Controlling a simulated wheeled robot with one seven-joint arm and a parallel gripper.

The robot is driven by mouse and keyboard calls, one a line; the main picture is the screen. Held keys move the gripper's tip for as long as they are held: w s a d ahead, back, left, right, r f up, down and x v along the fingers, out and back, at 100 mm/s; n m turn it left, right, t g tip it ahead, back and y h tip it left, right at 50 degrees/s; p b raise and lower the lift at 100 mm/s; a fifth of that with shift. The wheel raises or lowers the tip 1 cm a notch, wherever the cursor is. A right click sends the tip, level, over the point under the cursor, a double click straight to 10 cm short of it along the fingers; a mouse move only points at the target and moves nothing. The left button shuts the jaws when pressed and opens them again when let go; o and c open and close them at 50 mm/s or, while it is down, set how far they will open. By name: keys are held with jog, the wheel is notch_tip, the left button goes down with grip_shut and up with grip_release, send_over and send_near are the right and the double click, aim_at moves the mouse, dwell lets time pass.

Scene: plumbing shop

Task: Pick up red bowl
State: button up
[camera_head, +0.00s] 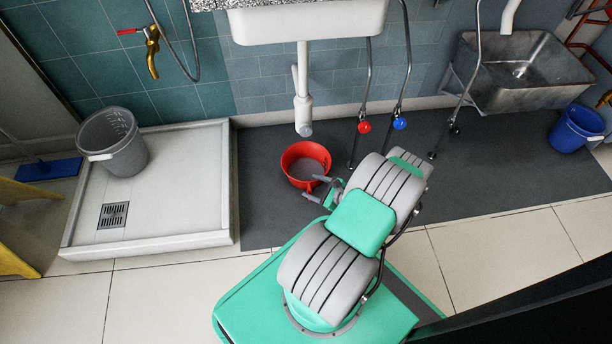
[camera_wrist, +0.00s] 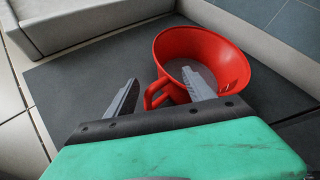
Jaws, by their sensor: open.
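The red bowl (camera_head: 305,165) stands on the dark grey mat under the white sink in the head view. In the wrist view the red bowl (camera_wrist: 205,62) is upright and tilted in the picture, with a handle at its near left side. My gripper (camera_head: 317,187) is at the bowl's near right side. In the wrist view my gripper (camera_wrist: 160,90) is open, with one finger left of the handle and the other overlapping the bowl's near side. I cannot tell whether either finger touches the bowl. The bowl's contents are unclear, only a grey bottom shows.
A white sink (camera_head: 310,22) with a drain pipe (camera_head: 302,100) hangs just above and behind the bowl. A shower tray (camera_head: 165,190) with a grey bucket (camera_head: 114,142) lies left. A blue bucket (camera_head: 576,128) stands far right. The dark mat (camera_head: 490,175) is clear on the right.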

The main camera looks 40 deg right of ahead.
aim_at(298, 182)
jog(key=b+x, duration=0.2)
jog(key=x, duration=0.6)
jog(key=shift+w+a+f+b, duration=0.15)
jog(key=shift+w+f+b, duration=0.1)
jog(key=shift+w+b, duration=0.1)
jog(key=shift+s, duration=0.1)
grip_shut()
dwell(0.8)
